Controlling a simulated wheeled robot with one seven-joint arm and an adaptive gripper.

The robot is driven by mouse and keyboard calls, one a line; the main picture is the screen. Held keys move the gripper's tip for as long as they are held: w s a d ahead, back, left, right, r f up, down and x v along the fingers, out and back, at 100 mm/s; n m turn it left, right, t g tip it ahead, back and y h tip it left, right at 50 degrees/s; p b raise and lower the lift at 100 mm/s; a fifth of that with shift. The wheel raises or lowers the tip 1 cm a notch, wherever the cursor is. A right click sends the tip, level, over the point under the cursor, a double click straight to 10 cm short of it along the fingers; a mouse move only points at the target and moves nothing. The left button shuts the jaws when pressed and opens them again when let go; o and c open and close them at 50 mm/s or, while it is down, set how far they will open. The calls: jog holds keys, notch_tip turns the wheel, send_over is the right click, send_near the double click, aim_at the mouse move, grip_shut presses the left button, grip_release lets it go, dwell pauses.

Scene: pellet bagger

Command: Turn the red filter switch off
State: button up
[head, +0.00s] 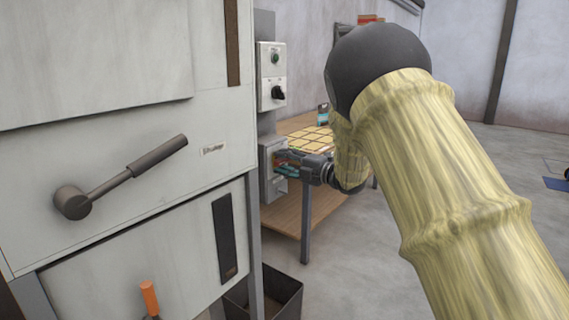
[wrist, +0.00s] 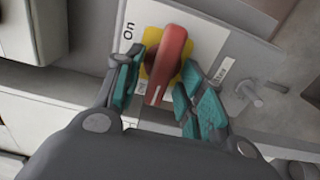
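The red filter switch (wrist: 166,66) is a red knob on a yellow plate (wrist: 149,58). It has a white mark near its lower end and stands slightly tilted in the wrist view. The word "On" is on the white label (wrist: 128,37) to its upper left; another label to the right is partly covered. My gripper (wrist: 160,82) is open, with one teal-padded finger on each side of the knob. Whether either pad touches it I cannot tell. In the head view my gripper (head: 291,164) is at the lower grey box (head: 268,160), and the red knob is hidden.
A cabinet with a long lever (head: 135,170) and an orange-handled part (head: 149,298) is at left. A wooden table (head: 285,214) stands behind. A dark bin (head: 283,294) is on the floor.

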jog(key=v, duration=1.2)
